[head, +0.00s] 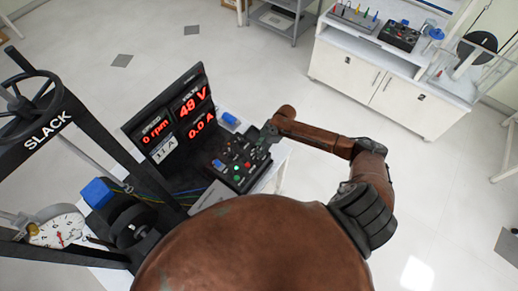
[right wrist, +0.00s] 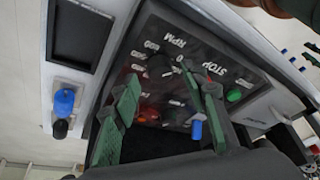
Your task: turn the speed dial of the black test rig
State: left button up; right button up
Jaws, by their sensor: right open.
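The black test rig (head: 165,120) stands left of centre in the head view, with red readouts of 0 rpm, 48 V and 0.0 A. Its control panel (head: 238,166) carries several coloured buttons and knobs. My right gripper (head: 267,136) is at the panel's far right edge. In the right wrist view, the black speed dial (right wrist: 160,67) sits beside the RPM scale marks. The open green fingers of my right gripper (right wrist: 158,74) appear on either side of the dial. Contact with it cannot be told. My left gripper is not in view.
In the right wrist view, a green button (right wrist: 235,95) and a blue knob (right wrist: 197,131) are close to the right finger. A load frame marked SLACK (head: 60,115) with a round gauge (head: 58,232) stands at left. A white cabinet (head: 385,85) stands at the back right.

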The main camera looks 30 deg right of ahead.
jog(key=shift+x, duration=0.95)
jog(key=shift+c, duration=0.3)
grip_shut()
jog(key=shift+r, duration=0.1)
